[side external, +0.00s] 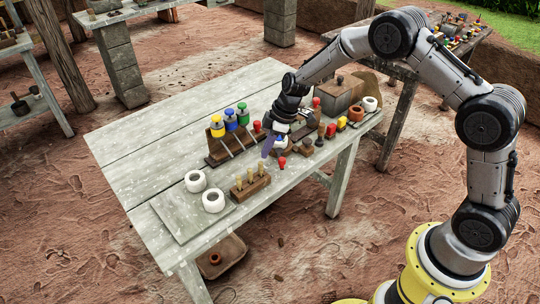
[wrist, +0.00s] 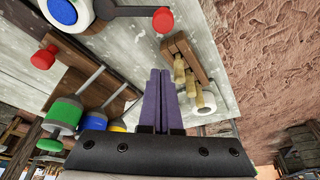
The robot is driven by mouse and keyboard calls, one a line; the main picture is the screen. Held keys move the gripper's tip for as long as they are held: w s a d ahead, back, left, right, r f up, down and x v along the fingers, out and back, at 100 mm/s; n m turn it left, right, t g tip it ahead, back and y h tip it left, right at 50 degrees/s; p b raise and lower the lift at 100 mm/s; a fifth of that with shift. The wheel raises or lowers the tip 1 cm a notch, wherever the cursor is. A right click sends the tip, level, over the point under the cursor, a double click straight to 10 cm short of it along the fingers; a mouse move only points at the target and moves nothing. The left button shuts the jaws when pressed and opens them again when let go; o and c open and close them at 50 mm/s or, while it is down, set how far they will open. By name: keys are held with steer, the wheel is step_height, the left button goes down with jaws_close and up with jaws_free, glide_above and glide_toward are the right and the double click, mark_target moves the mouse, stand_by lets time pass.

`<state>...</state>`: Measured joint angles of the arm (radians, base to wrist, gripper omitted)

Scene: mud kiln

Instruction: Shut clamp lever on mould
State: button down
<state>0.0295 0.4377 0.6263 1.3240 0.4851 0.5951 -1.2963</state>
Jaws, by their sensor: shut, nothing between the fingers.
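My gripper (side external: 267,149), with two purple fingers, is shut and empty above the front of the table. In the wrist view its fingers (wrist: 160,73) lie side by side. A white round piece with a blue disc, seemingly the mould (wrist: 62,12), is at the upper left there, cut off by the frame edge. A dark lever (wrist: 120,12) runs right from it to a red knob (wrist: 163,20), beyond and apart from the fingertips. In the side view the red knob (side external: 282,162) shows just right of the gripper; the mould is partly hidden by the arm.
In front are a wooden block with pegs (side external: 250,187) and two white pots (side external: 213,201). Several tools and a box (side external: 342,91) crowd the right end. The table's back left (side external: 150,130) is clear.

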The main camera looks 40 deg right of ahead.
steer(key=v, duration=0.7)
step_height(320, 180, up, 12)
steer(key=t, duration=0.2)
steer(key=s+r+t, duration=0.2)
steer(key=s+r, duration=0.8)
steer(key=s+r+m+h, duration=0.2)
steer(key=s+m, duration=0.1)
steer(key=s, duration=1)
steer(key=s+d+f+m, duration=0.1)
steer(key=s+f+m, duration=0.2)
steer(key=s, duration=0.2)
steer(key=s+d+f+m+h, duration=0.1)
steer(key=s+f+m, duration=0.2)
steer(key=s, duration=0.3)
steer(key=shift+d+f+m+g, duration=0.2)
steer(key=shift+f+m+g, duration=0.15)
steer(key=shift+m, duration=0.25)
